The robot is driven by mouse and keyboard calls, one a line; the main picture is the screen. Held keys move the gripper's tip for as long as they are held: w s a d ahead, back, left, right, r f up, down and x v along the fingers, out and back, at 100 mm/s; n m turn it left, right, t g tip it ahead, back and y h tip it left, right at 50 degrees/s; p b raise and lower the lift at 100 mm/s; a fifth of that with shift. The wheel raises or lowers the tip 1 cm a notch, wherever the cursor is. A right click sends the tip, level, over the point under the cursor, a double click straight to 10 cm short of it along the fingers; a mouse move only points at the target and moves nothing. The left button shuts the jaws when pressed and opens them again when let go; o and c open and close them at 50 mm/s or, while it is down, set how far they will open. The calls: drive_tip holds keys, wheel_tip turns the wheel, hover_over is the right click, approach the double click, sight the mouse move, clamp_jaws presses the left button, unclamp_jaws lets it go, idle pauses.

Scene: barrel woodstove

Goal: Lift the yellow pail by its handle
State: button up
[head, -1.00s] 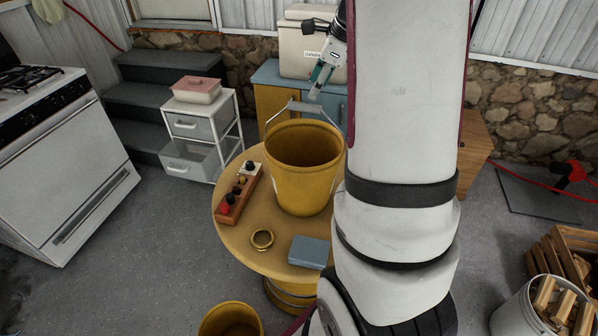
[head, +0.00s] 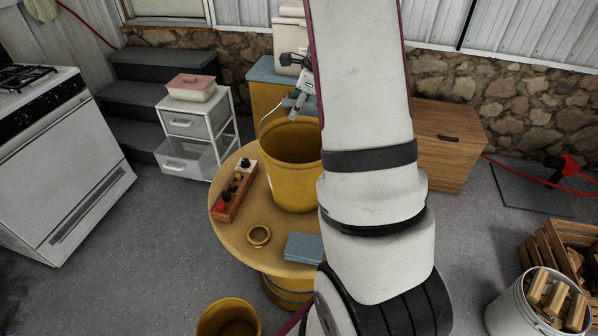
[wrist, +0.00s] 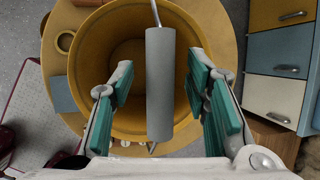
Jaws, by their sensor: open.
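The yellow pail (head: 292,170) stands upright on the round wooden table, partly hidden by my arm in the head view. Its handle is raised, with a thin wire bail (head: 266,117) and a grey cylindrical grip (wrist: 160,85). In the wrist view my gripper (wrist: 160,88) is open. Its teal finger pads stand on either side of the grey grip, with a gap on both sides. The pail's open mouth (wrist: 125,40) lies below the grip. In the head view my gripper (head: 296,103) is small, over the far side of the pail's rim.
The round table (head: 238,232) also holds a wooden tray with small knobs (head: 233,190), a brass ring (head: 259,236) and a blue-grey box (head: 304,247). A drawer cart (head: 195,128), a cooler (head: 290,45) and a wooden cabinet (head: 447,140) stand behind.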

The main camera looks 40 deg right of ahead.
clamp_jaws()
